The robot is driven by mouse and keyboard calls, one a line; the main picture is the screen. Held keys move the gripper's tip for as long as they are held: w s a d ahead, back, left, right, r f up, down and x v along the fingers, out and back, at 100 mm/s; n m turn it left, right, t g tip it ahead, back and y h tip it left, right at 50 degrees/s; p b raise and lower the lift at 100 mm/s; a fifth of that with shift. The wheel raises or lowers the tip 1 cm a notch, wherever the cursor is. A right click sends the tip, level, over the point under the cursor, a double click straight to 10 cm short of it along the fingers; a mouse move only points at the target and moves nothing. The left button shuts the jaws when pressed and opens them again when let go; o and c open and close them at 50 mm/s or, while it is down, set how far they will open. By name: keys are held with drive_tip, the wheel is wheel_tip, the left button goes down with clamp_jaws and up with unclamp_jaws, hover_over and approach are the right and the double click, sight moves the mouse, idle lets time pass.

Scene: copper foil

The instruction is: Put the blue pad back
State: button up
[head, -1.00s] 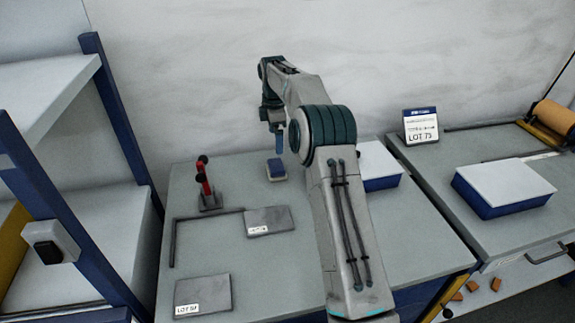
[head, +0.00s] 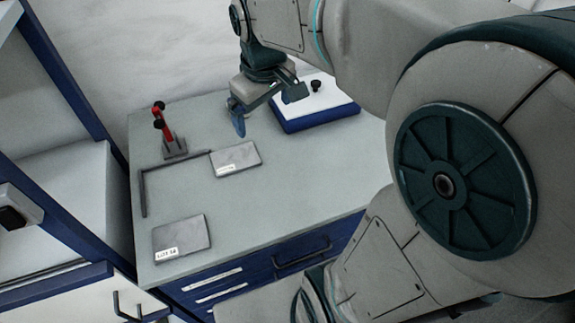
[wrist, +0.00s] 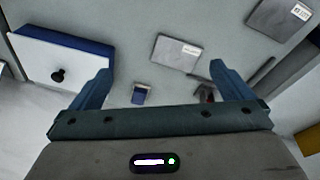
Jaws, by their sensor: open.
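The blue pad (wrist: 140,93) is a small blue piece with a pale end, lying on the grey bench top in the wrist view. In the head view I cannot make it out; my arm's end probably covers it. My gripper (head: 266,113) is open above the bench, left of the white-topped blue box. In the wrist view my gripper (wrist: 160,64) has its two blue fingers wide apart with nothing between them. The pad shows beyond the gripper, apart from both fingers, nearer the left one.
The white-topped blue box (head: 318,108) has a black knob. A red clamp (head: 168,138) stands at the back left beside a dark angle rail (head: 144,190). Two grey labelled plates (head: 236,157) (head: 181,238) lie on the bench. Shelving stands at left. Bare bench (head: 270,195) lies in front.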

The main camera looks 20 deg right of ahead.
drive_tip(key=s+f+m, duration=0.4)
drive_tip(key=s+f, duration=0.1)
drive_tip(key=s, duration=0.6)
drive_tip(key=shift+s+m+t, duration=0.3)
drive_tip(key=shift+s, duration=0.05)
